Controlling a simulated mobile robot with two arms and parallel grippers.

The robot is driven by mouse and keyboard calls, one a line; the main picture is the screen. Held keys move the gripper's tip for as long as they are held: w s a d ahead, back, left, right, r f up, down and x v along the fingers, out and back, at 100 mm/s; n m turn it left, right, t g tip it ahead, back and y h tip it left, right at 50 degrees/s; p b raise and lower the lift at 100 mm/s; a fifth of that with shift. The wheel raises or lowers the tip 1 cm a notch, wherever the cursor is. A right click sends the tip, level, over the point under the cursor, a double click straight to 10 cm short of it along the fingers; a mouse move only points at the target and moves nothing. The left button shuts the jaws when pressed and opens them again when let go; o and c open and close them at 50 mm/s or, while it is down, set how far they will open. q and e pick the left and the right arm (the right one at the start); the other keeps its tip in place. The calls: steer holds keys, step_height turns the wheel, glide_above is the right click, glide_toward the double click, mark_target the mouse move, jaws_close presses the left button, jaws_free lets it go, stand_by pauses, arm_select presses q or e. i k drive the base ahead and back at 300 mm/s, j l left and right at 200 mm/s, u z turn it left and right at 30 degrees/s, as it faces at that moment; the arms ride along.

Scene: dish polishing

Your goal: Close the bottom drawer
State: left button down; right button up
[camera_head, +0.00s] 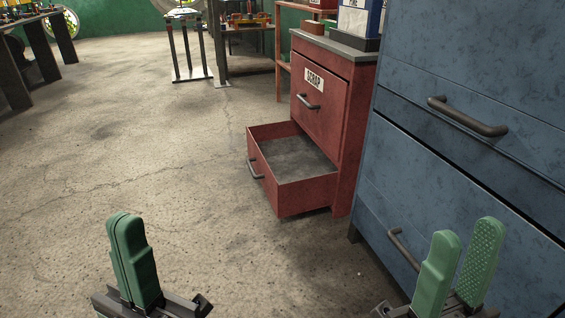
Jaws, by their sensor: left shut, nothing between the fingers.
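A red cabinet (358,125) stands right of the middle, with its bottom drawer (307,193) pulled well out. The drawer is open at the top and looks empty, with a grey floor inside. Its dark handle (254,168) is on the front face, at the left. The upper drawer (317,108), labelled SCRAP, is shut. My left gripper (125,222) is low at the left, its green fingers together and empty, well short of the drawer. My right gripper (468,240) is low at the right, its fingers apart with nothing seen between them, in front of a blue cabinet.
The blue cabinet (470,60) with dark handles stands close at the right, beside the red one. Boxes (360,18) stand on the red cabinet. Workbenches and a metal stand (190,45) are at the back. The concrete floor (150,130) left of the drawer is clear.

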mark_target(294, 174)
steer(key=i+j+z, duration=0.2)
steer(key=i+z, duration=0.2)
steer(key=i+j+z, duration=0.45)
steer(key=i+j, duration=0.25)
steer(key=j, duration=0.15)
steer(key=i+j, duration=0.35)
steer(key=j, duration=0.15)
steer(key=z, duration=0.05)
